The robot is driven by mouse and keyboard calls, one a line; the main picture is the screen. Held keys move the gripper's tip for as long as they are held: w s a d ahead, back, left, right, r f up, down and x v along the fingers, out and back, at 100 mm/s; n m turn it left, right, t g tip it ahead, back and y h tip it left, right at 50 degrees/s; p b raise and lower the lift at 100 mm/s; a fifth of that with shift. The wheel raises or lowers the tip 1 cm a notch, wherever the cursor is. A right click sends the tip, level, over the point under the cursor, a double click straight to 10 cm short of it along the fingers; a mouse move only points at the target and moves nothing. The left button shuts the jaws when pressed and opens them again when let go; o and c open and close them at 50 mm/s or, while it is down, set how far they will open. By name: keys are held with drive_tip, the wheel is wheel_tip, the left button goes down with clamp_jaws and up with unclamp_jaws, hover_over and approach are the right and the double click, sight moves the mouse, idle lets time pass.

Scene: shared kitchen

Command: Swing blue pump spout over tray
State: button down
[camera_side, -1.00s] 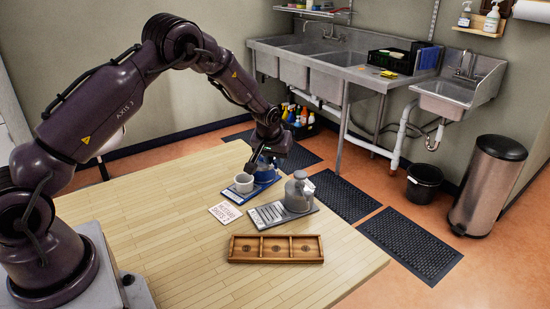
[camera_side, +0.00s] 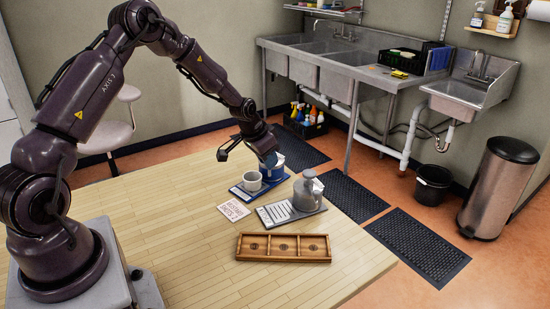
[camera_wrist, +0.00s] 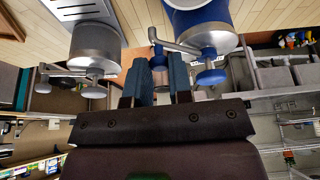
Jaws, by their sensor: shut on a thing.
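The blue pump (camera_side: 272,175) stands upright at the back of a blue tray (camera_side: 237,191), with a white cup (camera_side: 252,181) in front of it. In the wrist view the blue pump (camera_wrist: 205,25) is at the upper middle, its blue knob (camera_wrist: 210,76) nearest. Its metal spout (camera_wrist: 178,47) reaches left to between my fingers. My gripper (camera_wrist: 160,65) is shut on the spout near its outer end. In the side view my gripper (camera_side: 270,158) is at the pump's top and hides the spout there, so I cannot tell its direction from that view.
A grey pump (camera_side: 305,195) stands close by on its own grey tray (camera_side: 280,214). A wooden three-compartment tray (camera_side: 284,259) lies in front. A printed card (camera_side: 234,210) lies to the left. The table's front left is clear.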

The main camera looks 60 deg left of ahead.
drive_tip(key=shift+s+a+m+g+h, duration=0.15)
drive_tip(key=shift+s+a+m+h, duration=0.45)
drive_tip(key=shift+m, duration=0.75)
drive_tip(key=shift+s+a+m+g+h, duration=0.2)
drive_tip(key=shift+a+m+h, duration=0.15)
drive_tip(key=shift+a+m, duration=0.75)
drive_tip(key=shift+s+a+m+g+h, duration=0.15)
drive_tip(key=shift+s+a+m+h, duration=0.3)
drive_tip(key=shift+m, duration=1.1)
drive_tip(key=shift+a, duration=0.1)
drive_tip(key=c, duration=1)
unclamp_jaws()
drive_tip(key=shift+c, duration=0.2)
drive_tip(key=v, duration=1.3)
drive_tip(key=shift+w, duration=0.1)
